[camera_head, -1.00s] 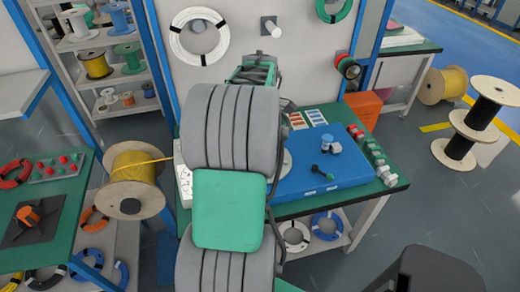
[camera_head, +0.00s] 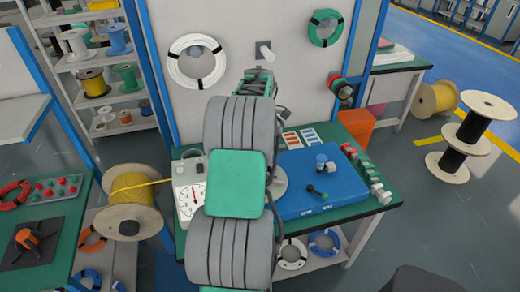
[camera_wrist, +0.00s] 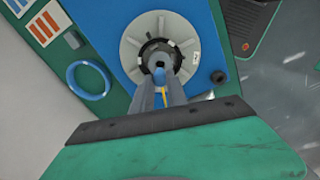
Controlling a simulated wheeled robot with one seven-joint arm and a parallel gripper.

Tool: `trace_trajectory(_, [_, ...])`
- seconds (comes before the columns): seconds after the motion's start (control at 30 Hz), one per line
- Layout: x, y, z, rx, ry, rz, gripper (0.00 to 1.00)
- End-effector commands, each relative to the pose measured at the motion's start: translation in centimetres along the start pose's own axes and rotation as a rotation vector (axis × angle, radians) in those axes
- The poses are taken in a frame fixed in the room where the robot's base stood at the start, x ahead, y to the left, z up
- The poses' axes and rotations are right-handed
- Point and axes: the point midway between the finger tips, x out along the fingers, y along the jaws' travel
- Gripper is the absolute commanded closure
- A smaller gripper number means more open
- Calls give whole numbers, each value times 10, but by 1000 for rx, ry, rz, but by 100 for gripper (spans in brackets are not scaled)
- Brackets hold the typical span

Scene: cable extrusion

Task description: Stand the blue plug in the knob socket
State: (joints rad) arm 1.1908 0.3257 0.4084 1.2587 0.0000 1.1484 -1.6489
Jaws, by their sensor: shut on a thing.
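In the wrist view, my gripper (camera_wrist: 161,92) points at a round grey dial (camera_wrist: 132,52) with a black ring in its middle, which looks like the knob socket. The dial is on a blue panel (camera_wrist: 205,45). A small blue piece, which looks like the plug (camera_wrist: 159,74), shows between the fingertips, and the fingers are shut on it. The fingertips overlap the dial's centre, so I cannot tell whether the plug is in the socket or above it. In the head view, my arm hides the gripper and plug; only the dial's right edge (camera_head: 281,182) shows.
Several connectors (camera_head: 365,170) line the table's right edge. A white box (camera_head: 187,190) stands left of my arm. A blue ring (camera_wrist: 90,78) lies beside the panel.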

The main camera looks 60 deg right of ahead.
Motion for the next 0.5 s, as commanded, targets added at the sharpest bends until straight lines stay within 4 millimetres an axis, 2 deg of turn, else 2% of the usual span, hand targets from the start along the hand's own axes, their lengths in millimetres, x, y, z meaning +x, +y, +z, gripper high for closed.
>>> trace_trajectory(0.27, [0, 0, 0, 0, 0, 0, 100])
trace_trajectory(0.5, [9, 0, 0, 0, 0, -1, 100])
